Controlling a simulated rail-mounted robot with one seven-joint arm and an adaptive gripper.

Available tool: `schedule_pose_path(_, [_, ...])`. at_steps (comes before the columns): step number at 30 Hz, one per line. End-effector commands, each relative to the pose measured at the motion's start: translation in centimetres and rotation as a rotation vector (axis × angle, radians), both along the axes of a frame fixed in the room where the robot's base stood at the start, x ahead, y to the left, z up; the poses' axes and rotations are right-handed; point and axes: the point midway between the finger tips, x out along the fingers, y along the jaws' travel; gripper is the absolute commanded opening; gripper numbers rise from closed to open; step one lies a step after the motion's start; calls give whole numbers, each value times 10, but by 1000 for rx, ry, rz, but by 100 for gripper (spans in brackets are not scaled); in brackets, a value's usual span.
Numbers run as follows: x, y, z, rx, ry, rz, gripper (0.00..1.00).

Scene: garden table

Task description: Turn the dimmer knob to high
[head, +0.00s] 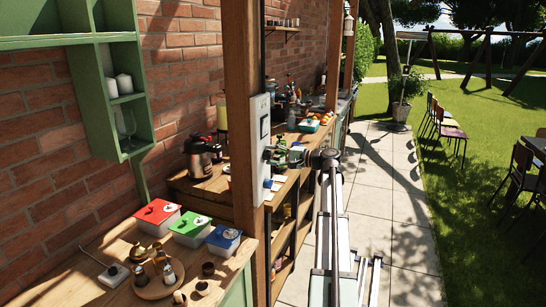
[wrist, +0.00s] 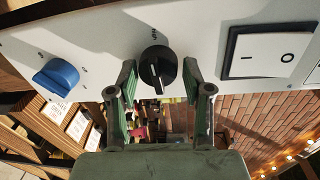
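A pale control panel (head: 259,112) is fixed to a wooden post. In the wrist view, a round black knob (wrist: 157,68) with a light pointer line is at the panel's middle, the line pointing roughly down in the picture. A blue knob (wrist: 56,77) is at the left and a black-framed white rocker switch (wrist: 267,50) at the right. The small markings are unreadable, so I cannot tell which knob is named the dimmer. My gripper (wrist: 158,76) is open, its fingers on either side of the black knob with small gaps. My gripper (head: 284,156) is beside the panel in the head view.
The wooden post (head: 243,60) carries the panel. A workbench (head: 90,266) with red, green and blue-lidded boxes stands in front of it; a steel flask (head: 201,158) stands behind. The paved path (head: 382,190) to the right is mostly clear.

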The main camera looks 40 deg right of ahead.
Motion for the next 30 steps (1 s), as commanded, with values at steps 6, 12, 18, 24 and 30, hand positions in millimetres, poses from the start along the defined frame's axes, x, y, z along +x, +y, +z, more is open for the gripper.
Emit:
schedule_pose_path(6, [0,0,-1,-2,1,1,67])
schedule_pose_path(12, [-4,-1,-1,-2,2,0,67])
schedule_pose_path(18, [-24,-12,1,-2,2,-1,67])
schedule_pose_path(24, [-58,-31,4,-3,2,-3,67])
schedule_pose_path(30, [-87,-47,6,-2,1,0,67])
